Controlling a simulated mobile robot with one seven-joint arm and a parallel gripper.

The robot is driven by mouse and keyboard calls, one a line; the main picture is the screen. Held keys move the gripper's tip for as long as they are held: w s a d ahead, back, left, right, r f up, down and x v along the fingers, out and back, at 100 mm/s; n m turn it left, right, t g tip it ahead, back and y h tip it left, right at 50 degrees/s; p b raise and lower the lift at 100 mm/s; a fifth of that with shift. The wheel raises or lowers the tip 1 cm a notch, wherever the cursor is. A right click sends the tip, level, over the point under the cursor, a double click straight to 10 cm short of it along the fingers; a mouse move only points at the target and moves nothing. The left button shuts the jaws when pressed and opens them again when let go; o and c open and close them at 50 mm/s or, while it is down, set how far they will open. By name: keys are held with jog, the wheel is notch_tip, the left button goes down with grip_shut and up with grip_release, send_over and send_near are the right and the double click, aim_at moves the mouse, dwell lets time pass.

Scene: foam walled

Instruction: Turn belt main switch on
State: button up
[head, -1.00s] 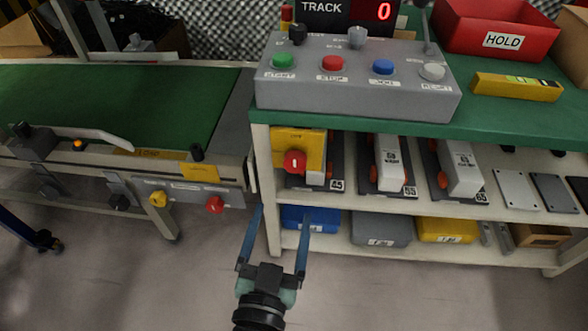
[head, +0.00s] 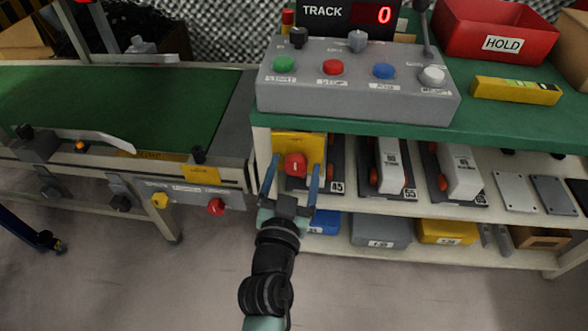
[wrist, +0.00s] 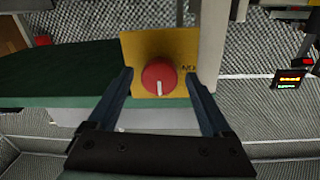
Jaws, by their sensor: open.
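The belt main switch is a red rotary knob (head: 295,165) on a yellow plate (head: 284,143), at the left end of the shelf unit under the green bench top. In the wrist view the red knob (wrist: 158,77) sits near the picture's middle, with its white mark at the lower part of its face. My gripper (head: 294,161) is open and empty. In the wrist view its two dark fingers (wrist: 159,73) stand on either side of the knob, with visible gaps to it. Whether the fingertips reach the plate is unclear.
A grey control box (head: 357,98) with several coloured buttons stands above on the bench. Devices (head: 390,165) stand on the shelf right of the switch. The green conveyor belt (head: 120,105) is at left, with another red knob (head: 216,207) on its side. Open floor lies in front.

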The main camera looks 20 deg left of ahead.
grip_shut()
dwell(0.3)
jog(key=n, duration=0.4)
jog(key=shift+n, duration=0.4)
jog(key=n, duration=0.4)
jog(key=shift+n, duration=0.4)
jog(key=n+p, duration=0.1)
jog(key=n, duration=0.3)
jog(key=shift+f+n+y, duration=0.1)
jog(key=shift+n+y, duration=0.3)
jog(key=shift+n+p, duration=0.3)
jog(key=shift+n, duration=1.7)
jog(key=shift+f, duration=0.1)
